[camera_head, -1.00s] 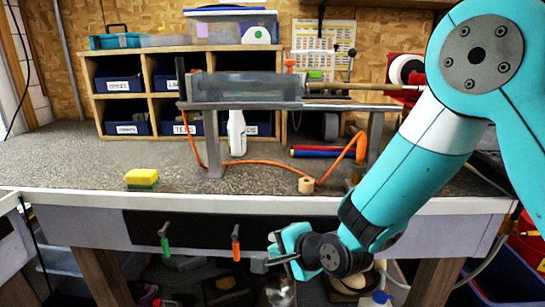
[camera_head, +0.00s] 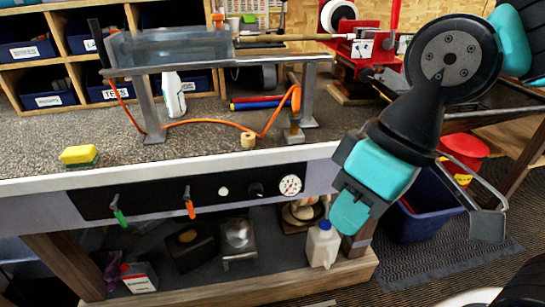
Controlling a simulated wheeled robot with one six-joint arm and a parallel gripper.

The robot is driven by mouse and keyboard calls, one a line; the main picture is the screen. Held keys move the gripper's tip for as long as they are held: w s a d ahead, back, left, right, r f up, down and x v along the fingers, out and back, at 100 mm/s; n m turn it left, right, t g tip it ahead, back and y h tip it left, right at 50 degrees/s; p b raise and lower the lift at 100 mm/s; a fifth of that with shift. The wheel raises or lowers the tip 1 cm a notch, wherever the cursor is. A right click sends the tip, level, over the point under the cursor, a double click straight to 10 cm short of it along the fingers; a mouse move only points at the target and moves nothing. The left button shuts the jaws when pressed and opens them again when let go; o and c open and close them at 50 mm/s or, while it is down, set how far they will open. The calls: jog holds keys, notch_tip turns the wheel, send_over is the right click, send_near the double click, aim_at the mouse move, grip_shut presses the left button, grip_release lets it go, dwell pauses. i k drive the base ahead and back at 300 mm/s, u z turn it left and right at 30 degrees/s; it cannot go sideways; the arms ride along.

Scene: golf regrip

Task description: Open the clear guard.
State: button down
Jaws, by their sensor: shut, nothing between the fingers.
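The clear guard (camera_head: 178,46) is a long, see-through, bluish cover on top of the metal stand (camera_head: 145,110), at the upper left. It lies along the stand and looks lowered; what is under it is blurred. A dark upright handle (camera_head: 97,42) stands at its left end. A thin golf shaft (camera_head: 290,39) runs from its right end. My gripper (camera_head: 349,214) hangs below my teal and black wrist, in front of the bench's right end, pointing down. It is shut and empty, well apart from the guard and to its lower right.
The red clamp (camera_head: 358,45) holds the shaft at the right. A white jug (camera_head: 322,244) stands on the lower shelf. A dark blue bin (camera_head: 425,215) is behind my wrist.

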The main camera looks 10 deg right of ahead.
aim_at(217, 18)
jog(key=k, duration=0.5)
jog(key=u, duration=1.15)
jog(key=i, duration=1.05)
jog(key=z, duration=1.2)
